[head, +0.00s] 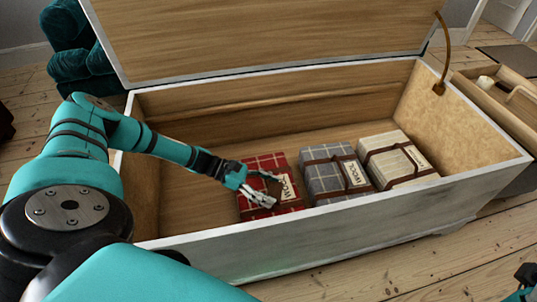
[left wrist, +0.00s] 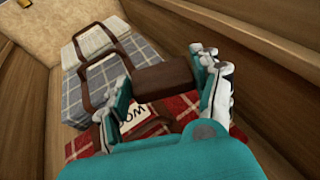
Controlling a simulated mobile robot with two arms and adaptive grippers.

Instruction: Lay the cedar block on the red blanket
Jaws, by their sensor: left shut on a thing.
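My left gripper (head: 264,201) reaches into the open chest. It also shows in the left wrist view (left wrist: 168,95), shut on the cedar block (left wrist: 163,79), a dark brown bar held across the fingers. The red blanket (head: 248,165) is a folded red plaid bundle with brown straps and a wool label, at the left of the row of bundles. It shows under the gripper in the left wrist view (left wrist: 85,146). The block appears over the blanket; I cannot tell whether they touch. The block is hard to make out in the head view. A little of my right arm shows at the bottom right corner.
A grey plaid blanket (head: 325,180) and a cream blanket (head: 392,162) lie right of the red one. The chest's front wall (head: 340,228) stands close to my left gripper. The chest floor left of the blankets is bare. The lid (head: 260,35) stands open behind.

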